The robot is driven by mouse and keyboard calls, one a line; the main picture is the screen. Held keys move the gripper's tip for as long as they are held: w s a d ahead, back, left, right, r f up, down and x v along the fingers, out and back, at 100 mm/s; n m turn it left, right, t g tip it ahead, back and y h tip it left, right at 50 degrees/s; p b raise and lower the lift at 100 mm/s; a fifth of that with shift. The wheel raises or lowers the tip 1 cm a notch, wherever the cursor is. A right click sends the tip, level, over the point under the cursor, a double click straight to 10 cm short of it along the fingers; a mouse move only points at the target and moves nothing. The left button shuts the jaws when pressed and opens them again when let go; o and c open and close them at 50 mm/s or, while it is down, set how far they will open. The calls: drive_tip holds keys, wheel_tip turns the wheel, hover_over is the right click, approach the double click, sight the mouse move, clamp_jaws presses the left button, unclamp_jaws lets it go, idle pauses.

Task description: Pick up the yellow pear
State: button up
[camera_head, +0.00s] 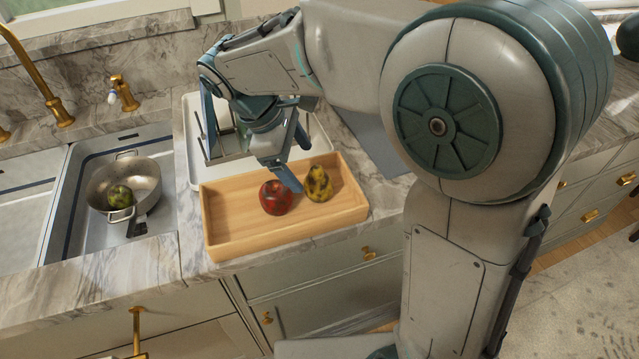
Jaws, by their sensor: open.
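The yellow pear (319,186) has dark patches and sits in a shallow wooden tray (228,236), toward its right side. A red apple (275,198) is in the same tray, just left of the pear. My gripper (296,168) is open and hangs above the back of the tray, up and left of the pear. One finger reaches down close to the apple and pear in the picture. Whether it touches either fruit cannot be told. The pear is mostly unhidden, and nothing is in the grip.
A white dish rack (193,163) stands behind the tray. Left is a sink (84,236) with a metal pot (146,180) holding a green fruit (121,196). A gold faucet (42,78) rises behind it. Marble counter (180,270) is clear at the front left.

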sight(309, 175)
drive_tip(key=x, duration=0.7)
drive_tip(key=shift+s+d+f, duration=0.1)
drive_tip(key=shift+d+f, duration=0.05)
drive_tip(key=c, duration=1.1)
